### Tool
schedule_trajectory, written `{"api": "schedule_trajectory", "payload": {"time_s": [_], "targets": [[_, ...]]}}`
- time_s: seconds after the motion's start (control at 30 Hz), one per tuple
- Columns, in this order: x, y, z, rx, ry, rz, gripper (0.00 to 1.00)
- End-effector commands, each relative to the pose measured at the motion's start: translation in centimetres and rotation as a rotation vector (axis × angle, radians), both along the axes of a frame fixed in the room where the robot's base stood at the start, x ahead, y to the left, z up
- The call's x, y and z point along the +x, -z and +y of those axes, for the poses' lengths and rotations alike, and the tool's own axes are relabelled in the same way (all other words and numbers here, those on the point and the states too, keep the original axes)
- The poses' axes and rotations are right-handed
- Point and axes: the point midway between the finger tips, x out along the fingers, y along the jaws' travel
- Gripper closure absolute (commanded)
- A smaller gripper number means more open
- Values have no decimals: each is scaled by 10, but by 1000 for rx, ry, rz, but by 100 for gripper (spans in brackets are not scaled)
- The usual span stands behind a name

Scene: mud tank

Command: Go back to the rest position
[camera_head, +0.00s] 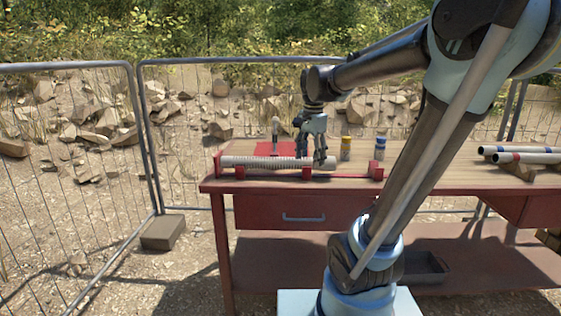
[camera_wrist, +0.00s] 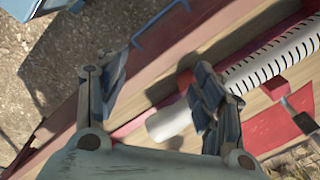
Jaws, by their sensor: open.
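My gripper (camera_head: 314,150) is over the left part of the workbench, at the right end of a pale ribbed tube (camera_head: 262,161). In the wrist view my gripper (camera_wrist: 160,95) has its two fingers wide apart with nothing between them. The tube (camera_wrist: 270,62) lies beside the right finger there, and that finger hides part of it. I cannot tell whether the finger touches the tube. The tube rests on a red holder (camera_head: 376,171) along the bench's front edge.
The wooden bench (camera_head: 440,178) has a red drawer (camera_head: 290,212). A yellow container (camera_head: 346,148) and a blue-and-white one (camera_head: 380,148) stand behind the holder. A red mat (camera_head: 268,147) lies behind the tube. More tubes (camera_head: 520,157) lie at right. Wire fencing (camera_head: 140,120) surrounds the place.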

Motion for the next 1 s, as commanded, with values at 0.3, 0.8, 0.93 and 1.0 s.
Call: {"api": "schedule_trajectory", "payload": {"time_s": [0.3, 0.8, 0.93, 1.0], "targets": [[-77, 54, -47, -36, -351, -52, 38], [-172, 156, -87, -130, -865, -112, 38], [-181, 170, -89, -144, -929, -116, 38], [-184, 173, -90, -148, -945, -118, 38]]}}
